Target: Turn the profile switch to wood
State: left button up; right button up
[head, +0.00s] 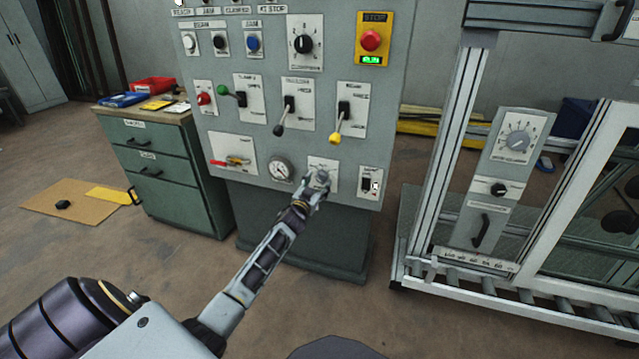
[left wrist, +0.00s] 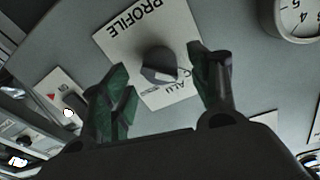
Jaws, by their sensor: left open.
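The profile switch is a dark round knob (left wrist: 158,66) on a white plate (left wrist: 120,42) marked PROFILE, upside down in the left wrist view. Letters that look like ALU show beside the knob; a wood mark is not readable. A pale edge on the knob faces the ALU side, but its exact setting is unclear. My left gripper (left wrist: 163,72) is open, with one green-padded finger on each side of the knob. Contact cannot be told. In the head view my left gripper (head: 318,184) is at the panel's lower plate (head: 323,163) and covers the knob. My right gripper is not in view.
The grey panel (head: 235,60) carries a pressure gauge (head: 281,169) left of the plate and a small rocker switch (head: 370,183) right of it. Levers, including a yellow-tipped one (head: 335,138), stick out above. A framed machine (head: 455,150) stands at right.

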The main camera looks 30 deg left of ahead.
aim_at(321, 178)
pick_arm(q)
jog(key=shift+w, duration=0.4)
jog(key=shift+w+a+b, duration=0.25)
jog(key=shift+w+b, duration=0.05)
jog(key=shift+w, duration=0.5)
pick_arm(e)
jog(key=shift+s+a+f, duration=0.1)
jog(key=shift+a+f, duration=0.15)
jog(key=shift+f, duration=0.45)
pick_arm(q)
jog(key=shift+c, duration=0.8)
jog(key=c, duration=0.9)
jog(key=shift+o, duration=0.2)
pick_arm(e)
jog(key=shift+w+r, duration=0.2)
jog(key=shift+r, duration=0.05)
